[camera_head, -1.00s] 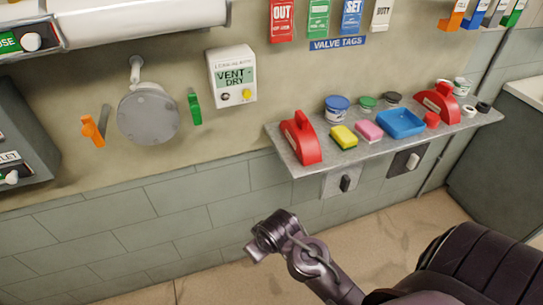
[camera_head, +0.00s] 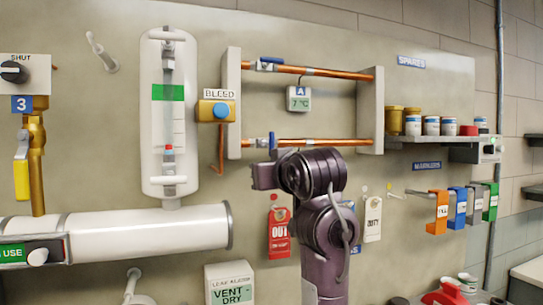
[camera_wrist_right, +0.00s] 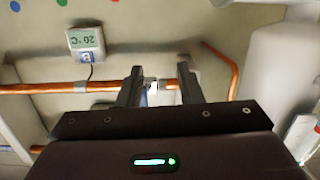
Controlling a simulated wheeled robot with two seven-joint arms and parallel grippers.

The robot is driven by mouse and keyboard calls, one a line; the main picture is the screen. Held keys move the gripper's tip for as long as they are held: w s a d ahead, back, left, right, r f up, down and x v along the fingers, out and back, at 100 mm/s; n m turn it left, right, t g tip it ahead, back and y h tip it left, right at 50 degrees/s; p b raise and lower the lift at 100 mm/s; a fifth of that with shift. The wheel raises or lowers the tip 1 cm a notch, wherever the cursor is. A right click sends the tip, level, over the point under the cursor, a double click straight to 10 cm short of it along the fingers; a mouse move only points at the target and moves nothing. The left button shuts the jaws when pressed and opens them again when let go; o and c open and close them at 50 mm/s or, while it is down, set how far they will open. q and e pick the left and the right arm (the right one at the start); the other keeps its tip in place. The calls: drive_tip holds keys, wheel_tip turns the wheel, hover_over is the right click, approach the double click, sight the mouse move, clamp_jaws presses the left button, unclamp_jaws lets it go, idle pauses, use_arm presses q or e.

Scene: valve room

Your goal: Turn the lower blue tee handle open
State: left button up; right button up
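The lower blue tee handle (camera_head: 271,141) is on the lower copper pipe, near its left end, in the head view. My right arm (camera_head: 322,195) comes up from below, its hand just under that pipe; its fingers cannot be made out there. The right wrist view looks upside down. There, my right gripper (camera_wrist_right: 158,82) is open, with one finger on each side of the whitish and blue valve part (camera_wrist_right: 152,92) on the copper pipe (camera_wrist_right: 40,88). I cannot tell whether the fingers touch it. My left gripper is in neither view.
The upper copper pipe carries another blue handle (camera_head: 268,66). A yellow bleed box (camera_head: 215,111) and a white gauge column (camera_head: 169,110) stand left. Tags (camera_head: 279,233) hang below.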

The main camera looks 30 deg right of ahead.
drive_tip(key=t, duration=0.1)
approach(273, 133)
drive_tip(key=a+x, duration=0.1)
drive_tip(key=x, duration=0.2)
drive_tip(key=shift+m+h, duration=0.3)
drive_tip(key=shift+m, duration=0.1)
drive_tip(key=p+x, duration=0.1)
drive_tip(key=x, duration=0.1)
drive_tip(key=p+x, duration=0.1)
drive_tip(key=x, duration=0.2)
drive_tip(key=p+x, duration=0.2)
drive_tip(key=x, duration=0.1)
drive_tip(key=shift+s+d, duration=0.1)
drive_tip(key=shift+d, duration=0.2)
clamp_jaws()
